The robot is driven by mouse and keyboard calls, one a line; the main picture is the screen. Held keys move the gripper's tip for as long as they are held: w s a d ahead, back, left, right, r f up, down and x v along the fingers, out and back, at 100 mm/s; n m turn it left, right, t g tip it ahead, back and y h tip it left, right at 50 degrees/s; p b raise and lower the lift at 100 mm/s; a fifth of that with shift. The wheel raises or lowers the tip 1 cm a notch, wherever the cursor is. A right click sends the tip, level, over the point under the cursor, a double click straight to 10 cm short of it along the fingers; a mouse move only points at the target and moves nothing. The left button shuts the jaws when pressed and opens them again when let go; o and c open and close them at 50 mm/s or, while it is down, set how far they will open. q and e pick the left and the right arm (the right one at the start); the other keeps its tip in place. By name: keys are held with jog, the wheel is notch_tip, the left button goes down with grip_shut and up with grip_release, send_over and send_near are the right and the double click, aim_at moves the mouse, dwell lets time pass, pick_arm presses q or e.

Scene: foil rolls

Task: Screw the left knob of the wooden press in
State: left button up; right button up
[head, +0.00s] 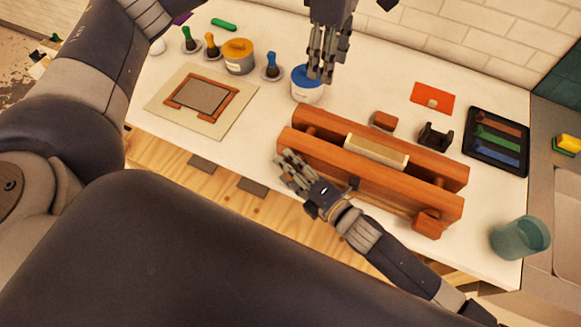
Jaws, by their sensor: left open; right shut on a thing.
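The wooden press (375,183) lies on the white table, with two long reddish beams and a cream block (376,150) between them. Its right knob (430,222) sticks out from the front beam. My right gripper (291,168) is at the left end of the front beam, where it is shut on the left knob; its fingers hide that knob. My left gripper (321,72) hangs open and empty behind the press. It is over or just in front of the blue-lidded jar (306,84); I cannot tell whether they touch.
A framed board (157,107), a yellow-lidded jar (238,56) and stamp-like handles stand at left. A reddish block (384,121), a black holder (435,136), an orange card (432,98) and a black tray (469,147) lie at right. A teal cup (520,237) stands near the right corner.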

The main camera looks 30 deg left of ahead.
jog(key=shift+s, duration=0.1)
dwell(0.4)
jog(key=o, duration=1.1)
jog(key=shift+c, duration=0.2)
jog(key=v, duration=1.2)
jog(key=shift+f, duration=0.25)
